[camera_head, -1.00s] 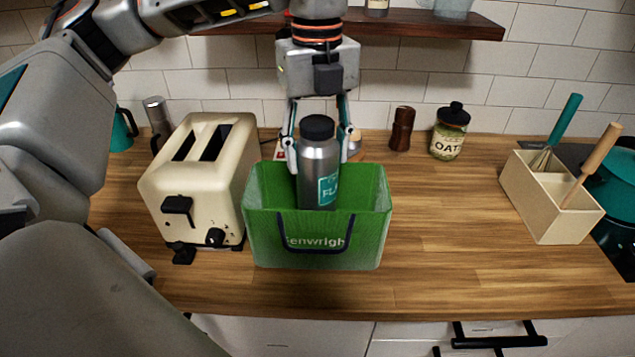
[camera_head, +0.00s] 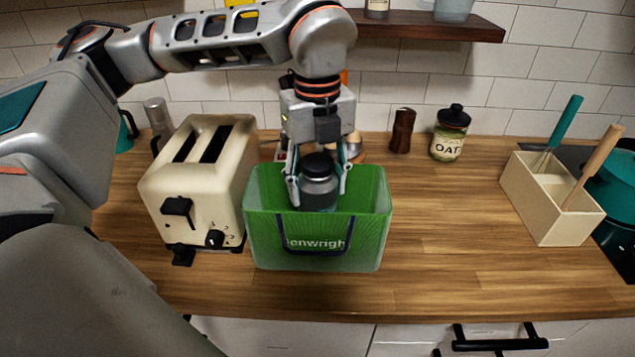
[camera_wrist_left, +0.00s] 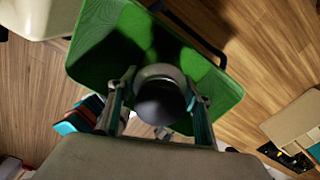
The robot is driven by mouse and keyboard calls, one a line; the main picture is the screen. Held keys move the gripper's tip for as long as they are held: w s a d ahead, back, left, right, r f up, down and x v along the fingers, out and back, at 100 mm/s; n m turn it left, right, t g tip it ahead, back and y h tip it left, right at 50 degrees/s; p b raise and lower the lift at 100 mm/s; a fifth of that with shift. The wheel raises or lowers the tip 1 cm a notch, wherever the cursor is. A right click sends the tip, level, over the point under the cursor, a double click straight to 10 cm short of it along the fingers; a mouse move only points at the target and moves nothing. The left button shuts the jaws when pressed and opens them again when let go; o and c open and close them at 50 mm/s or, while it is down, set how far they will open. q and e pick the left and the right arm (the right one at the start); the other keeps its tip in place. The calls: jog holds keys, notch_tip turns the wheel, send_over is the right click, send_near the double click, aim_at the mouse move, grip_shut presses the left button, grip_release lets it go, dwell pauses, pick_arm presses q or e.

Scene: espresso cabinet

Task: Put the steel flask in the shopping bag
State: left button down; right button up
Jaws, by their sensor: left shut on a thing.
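The steel flask (camera_head: 319,190) has a black lid and is upright inside the green shopping bag (camera_head: 314,255). Its lower part is hidden behind the bag's front wall; I cannot tell whether it touches the bottom. My left gripper (camera_head: 318,187) comes down from above and is shut on the flask, one finger on each side. In the left wrist view the flask's black lid (camera_wrist_left: 160,101) shows between the fingers, with the green bag (camera_wrist_left: 108,38) around it. My right gripper is not in view.
A cream toaster (camera_head: 200,180) stands close to the left of the bag. An oat jar (camera_head: 450,133) and a dark wooden mill (camera_head: 402,131) stand at the back. A wooden utensil box (camera_head: 548,205) is at the right. The counter between bag and box is clear.

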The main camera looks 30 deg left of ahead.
pick_arm(q)
jog(key=c, duration=1)
grip_release()
notch_tip(320, 180, up, 12)
jog(key=shift+r, duration=0.15)
jog(key=shift+s, duration=0.1)
